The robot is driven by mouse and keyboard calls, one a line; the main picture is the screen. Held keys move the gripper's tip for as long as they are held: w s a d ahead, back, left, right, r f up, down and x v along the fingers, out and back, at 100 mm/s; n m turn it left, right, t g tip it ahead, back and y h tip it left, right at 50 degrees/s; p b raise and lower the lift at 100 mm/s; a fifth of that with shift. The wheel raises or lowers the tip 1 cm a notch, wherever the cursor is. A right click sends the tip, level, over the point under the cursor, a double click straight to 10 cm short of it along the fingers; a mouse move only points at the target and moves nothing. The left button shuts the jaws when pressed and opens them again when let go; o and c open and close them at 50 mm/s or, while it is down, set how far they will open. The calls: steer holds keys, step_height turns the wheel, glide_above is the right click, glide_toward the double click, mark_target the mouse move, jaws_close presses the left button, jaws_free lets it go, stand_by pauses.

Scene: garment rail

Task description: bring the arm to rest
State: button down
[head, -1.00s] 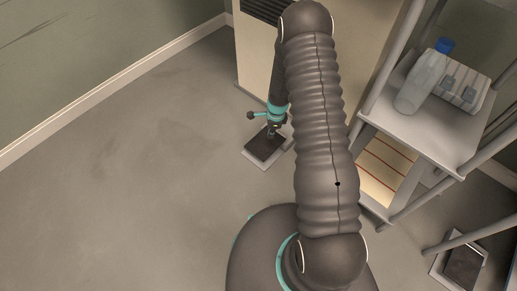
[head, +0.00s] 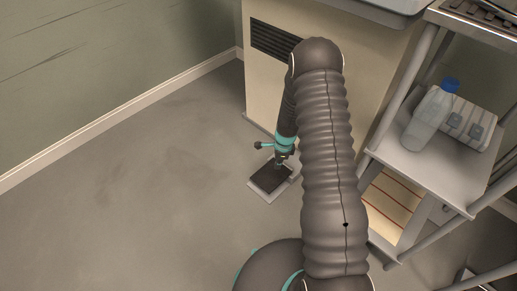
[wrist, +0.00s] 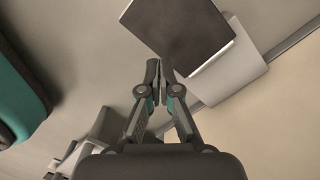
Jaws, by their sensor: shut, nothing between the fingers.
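My arm reaches up and folds over in the head view, with its far end hanging down in front of a cream cabinet. My gripper (wrist: 160,82) is shut and empty in the wrist view, its two fingertips together. In the head view my gripper (head: 281,162) is small and partly hidden, above or in front of a dark flat pad on a pale plate (head: 286,187) on the floor. The dark pad (wrist: 180,30) also shows just beyond the fingertips in the wrist view. I cannot tell whether the fingers touch it.
The cream cabinet (head: 345,85) with a dark vent (head: 278,40) stands behind my arm. The floor (head: 140,190) to the left is clear.

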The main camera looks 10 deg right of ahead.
steer(key=s+a+r+n+g, duration=0.1)
steer(key=s+r+n+g, duration=0.15)
steer(key=s+n, duration=0.5)
steer(key=s+a+r+n+t, duration=0.1)
steer(key=s+r+n, duration=0.3)
steer(key=r, duration=1.1)
steer(key=s+r+n+t, duration=0.4)
steer(key=s+r, duration=0.7)
steer(key=r, duration=0.4)
steer(key=s+a+r+n+t+h+p, duration=0.1)
steer(key=s+r+n+t, duration=0.2)
steer(key=s+r, duration=0.4)
step_height(320, 180, up, 8)
steer(key=shift+s+a+r+n, duration=0.25)
steer(key=shift+a+n, duration=0.1)
steer(key=shift+n, duration=0.3)
